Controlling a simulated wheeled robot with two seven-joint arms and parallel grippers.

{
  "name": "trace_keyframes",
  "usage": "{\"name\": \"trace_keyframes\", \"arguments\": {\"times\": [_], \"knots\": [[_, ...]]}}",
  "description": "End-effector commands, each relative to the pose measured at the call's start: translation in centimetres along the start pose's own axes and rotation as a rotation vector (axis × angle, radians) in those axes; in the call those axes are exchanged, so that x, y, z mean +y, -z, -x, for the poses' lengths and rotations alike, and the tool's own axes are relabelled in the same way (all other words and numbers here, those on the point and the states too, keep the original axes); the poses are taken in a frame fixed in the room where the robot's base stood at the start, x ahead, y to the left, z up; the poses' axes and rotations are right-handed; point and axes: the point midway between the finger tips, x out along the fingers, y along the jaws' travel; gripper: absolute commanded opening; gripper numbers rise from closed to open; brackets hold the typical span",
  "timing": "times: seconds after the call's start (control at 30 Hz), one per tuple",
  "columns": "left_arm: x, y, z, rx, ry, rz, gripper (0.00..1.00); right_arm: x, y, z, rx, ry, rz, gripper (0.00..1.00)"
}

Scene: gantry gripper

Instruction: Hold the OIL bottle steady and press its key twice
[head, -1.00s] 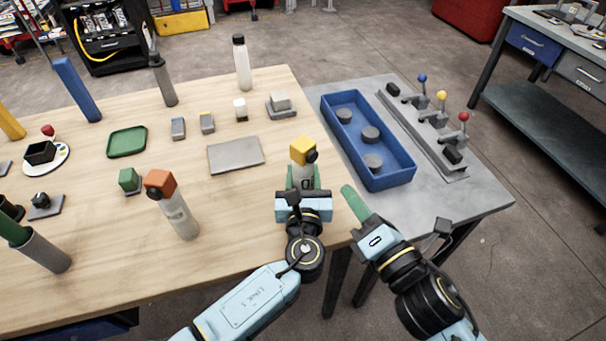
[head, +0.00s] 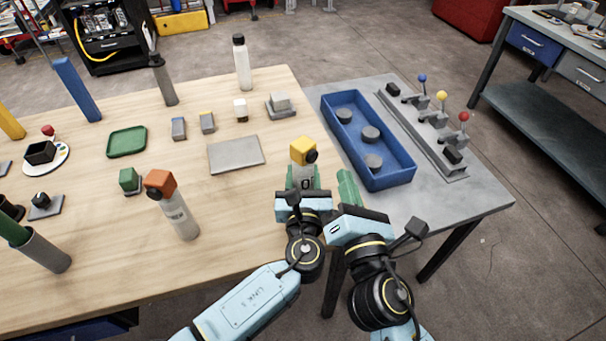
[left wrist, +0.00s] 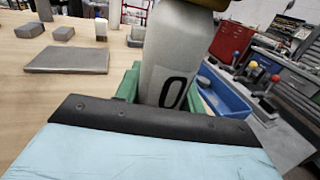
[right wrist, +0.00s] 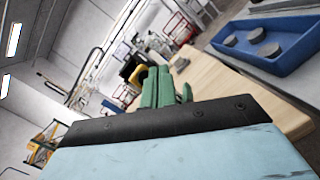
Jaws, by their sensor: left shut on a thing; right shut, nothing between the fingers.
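The OIL bottle (head: 303,170) is a pale bottle with a yellow top (head: 303,149) and a dark round key (head: 312,156) on the top's right side. It stands upright near the table's right front corner. In the left wrist view the bottle (left wrist: 175,60) shows a letter O on its label. My left gripper (head: 302,184) is shut on its body. My right gripper (head: 347,181) is shut and empty, just right of the bottle and apart from the key. In the right wrist view its green fingers (right wrist: 158,88) are together, near the yellow and black top (right wrist: 136,72).
A bottle with an orange top (head: 178,212) stands to the left. A grey plate (head: 235,154) lies behind it. A blue tray (head: 395,178) with grey discs and a lever panel (head: 432,130) are on the grey table at right. A white bottle (head: 241,65) stands at the back.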

Motion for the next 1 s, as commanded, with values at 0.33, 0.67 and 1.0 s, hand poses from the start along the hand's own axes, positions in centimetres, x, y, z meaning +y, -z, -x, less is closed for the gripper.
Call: {"name": "trace_keyframes", "arguments": {"times": [0.33,0.67,1.0], "knots": [[0.0,0.1,0.0,0.002,0.000,-0.001,0.08,1.7,1.6,-3.1,0.000,-0.002,0.000,0.00],[0.0,0.1,0.0,0.002,0.000,-0.001,0.08,2.0,1.9,-3.6,0.001,-0.002,0.000,0.00],[0.0,0.1,0.0,0.002,0.000,-0.001,0.08,2.0,1.9,-3.5,0.001,-0.002,0.000,0.00]]}}
